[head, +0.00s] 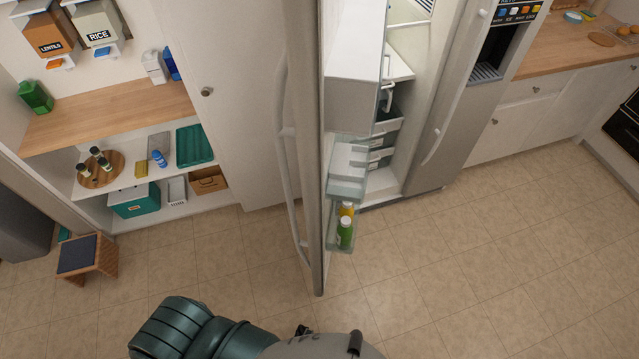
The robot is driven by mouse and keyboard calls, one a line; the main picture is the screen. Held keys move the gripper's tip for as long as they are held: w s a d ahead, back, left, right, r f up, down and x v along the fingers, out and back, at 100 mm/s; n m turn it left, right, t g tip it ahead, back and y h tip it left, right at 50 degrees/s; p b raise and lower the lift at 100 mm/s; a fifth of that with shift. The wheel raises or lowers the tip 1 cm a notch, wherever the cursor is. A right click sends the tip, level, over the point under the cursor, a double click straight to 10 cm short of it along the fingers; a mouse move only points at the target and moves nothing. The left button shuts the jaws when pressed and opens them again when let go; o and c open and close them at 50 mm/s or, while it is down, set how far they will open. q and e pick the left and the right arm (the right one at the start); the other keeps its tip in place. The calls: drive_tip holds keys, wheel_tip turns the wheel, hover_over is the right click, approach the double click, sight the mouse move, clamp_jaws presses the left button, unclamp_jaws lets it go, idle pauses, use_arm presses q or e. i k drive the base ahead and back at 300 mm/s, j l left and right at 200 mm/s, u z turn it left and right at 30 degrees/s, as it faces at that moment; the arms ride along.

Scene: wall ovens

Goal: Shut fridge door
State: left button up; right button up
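The fridge door (308,190) stands wide open and swung toward me, seen nearly edge-on in the middle of the head view. Its long handle (289,180) is on the left face. Its inner side carries clear shelf bins (346,175), with a green bottle (344,233) and an orange-yellow bottle (347,209) in the lowest one. The fridge interior with drawers (384,135) is exposed to the right of the door. Neither gripper shows; only dark green and grey parts of my own body appear at the bottom edge.
The other fridge door (450,110), with a dispenser (490,55), looks closed. A wooden-topped counter (565,55) is at right. Pantry shelves (110,115) and a small stool (87,257) are at left. The tiled floor (450,270) is clear around the door.

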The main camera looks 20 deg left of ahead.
sight(330, 57)
drive_tip(key=i+j, duration=0.1)
drive_tip(key=j, duration=0.4)
drive_tip(key=i+j+z, duration=0.15)
drive_tip(key=j, duration=0.85)
drive_tip(key=i+z, duration=0.05)
